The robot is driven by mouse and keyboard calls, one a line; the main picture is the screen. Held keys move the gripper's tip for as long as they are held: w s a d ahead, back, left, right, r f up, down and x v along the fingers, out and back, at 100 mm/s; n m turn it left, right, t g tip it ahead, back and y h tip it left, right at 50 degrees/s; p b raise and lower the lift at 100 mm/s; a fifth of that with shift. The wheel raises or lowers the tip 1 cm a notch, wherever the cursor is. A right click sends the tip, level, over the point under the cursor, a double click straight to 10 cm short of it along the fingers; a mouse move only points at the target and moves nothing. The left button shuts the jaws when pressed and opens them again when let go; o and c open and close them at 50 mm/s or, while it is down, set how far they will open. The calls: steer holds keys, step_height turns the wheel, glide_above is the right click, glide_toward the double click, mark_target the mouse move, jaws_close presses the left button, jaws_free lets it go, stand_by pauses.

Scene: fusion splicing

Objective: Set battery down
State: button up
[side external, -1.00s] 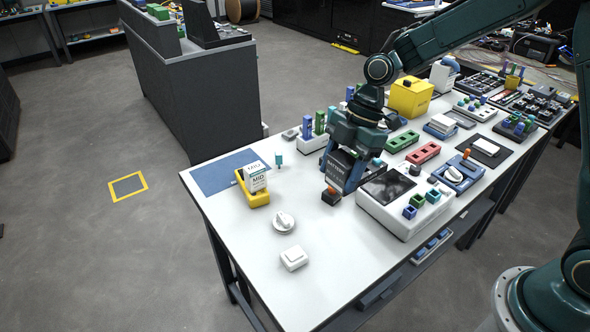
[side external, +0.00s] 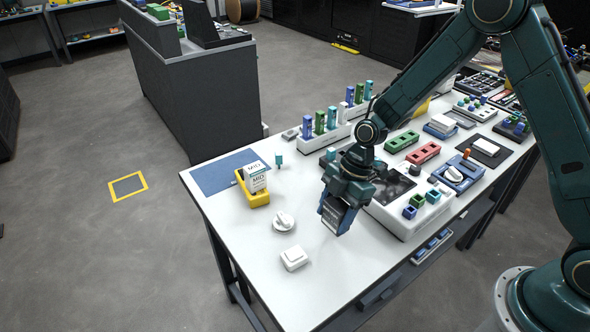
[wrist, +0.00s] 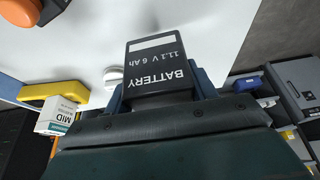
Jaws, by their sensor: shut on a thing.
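The battery (wrist: 158,70) is a dark block with white lettering reading "BATTERY 11.1 V 6 Ah" in the wrist view. My gripper (side external: 338,212) is shut on it, with a blue finger on each side. In the side view the battery (side external: 333,216) hangs at the fingertips, slightly tilted, over the white table (side external: 310,265) near the front left corner of the white console. Whether its lower end touches the table cannot be told.
A white dial (side external: 284,222) and a white square button (side external: 294,258) are left of my gripper. The white console (side external: 405,222) is close on the right.

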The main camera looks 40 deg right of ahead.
mark_target(333, 224)
steer(key=shift+f, duration=1.85)
steer(key=shift+f, duration=0.15)
steer(key=o, duration=1.2)
steer(key=shift+c, duration=0.2)
steer(key=v, duration=1.2)
